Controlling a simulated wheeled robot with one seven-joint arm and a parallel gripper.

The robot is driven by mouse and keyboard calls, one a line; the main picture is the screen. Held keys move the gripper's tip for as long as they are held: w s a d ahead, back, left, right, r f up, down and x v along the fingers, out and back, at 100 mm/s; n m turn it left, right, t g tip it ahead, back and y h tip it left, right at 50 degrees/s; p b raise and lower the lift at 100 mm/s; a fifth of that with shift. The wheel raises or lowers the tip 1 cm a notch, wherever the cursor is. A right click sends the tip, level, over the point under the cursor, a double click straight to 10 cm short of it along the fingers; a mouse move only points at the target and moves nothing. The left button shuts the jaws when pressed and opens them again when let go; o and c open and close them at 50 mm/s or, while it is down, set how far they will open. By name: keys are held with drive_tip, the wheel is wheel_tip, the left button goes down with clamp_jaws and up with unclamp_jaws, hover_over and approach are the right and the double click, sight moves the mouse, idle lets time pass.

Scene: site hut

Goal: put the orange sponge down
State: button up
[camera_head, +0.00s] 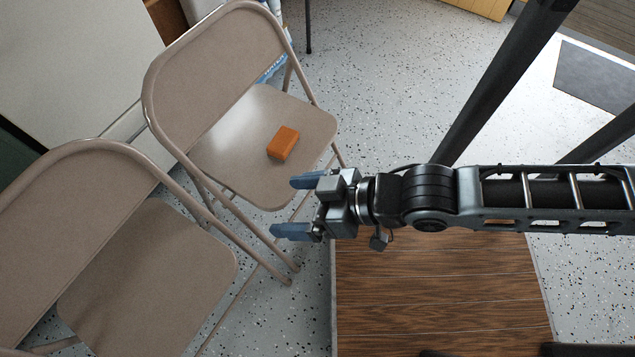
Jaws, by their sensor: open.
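The orange sponge (283,143) lies flat on the seat of the farther folding chair (235,135), near the seat's front right part. My gripper (283,206) comes in from the right, with its two blue fingers spread apart and nothing between them. In the picture it is just below and to the right of the sponge, by the chair's front edge, and it does not touch the sponge. The height of my gripper above the seat is hard to tell.
A second folding chair (150,270) stands at the lower left, close to the first. A wooden tabletop (440,290) lies below my arm. Dark slanted posts (500,85) stand at the upper right. Speckled floor (400,80) is open behind the farther chair.

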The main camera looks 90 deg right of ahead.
drive_tip(key=s+a+r+n+t+y, duration=0.1)
drive_tip(key=r+n, duration=0.1)
drive_tip(key=r, duration=0.3)
drive_tip(key=s+a+r+n+t+y, duration=0.1)
drive_tip(key=s+r+n+t, duration=0.1)
drive_tip(key=r, duration=0.4)
drive_tip(key=shift+s+a, duration=0.15)
drive_tip(key=shift+a, duration=0.2)
wheel_tip(320, 180, up, 6)
drive_tip(key=p, duration=0.6)
drive_tip(key=shift+r+p, duration=0.25)
drive_tip(key=shift+p, duration=0.05)
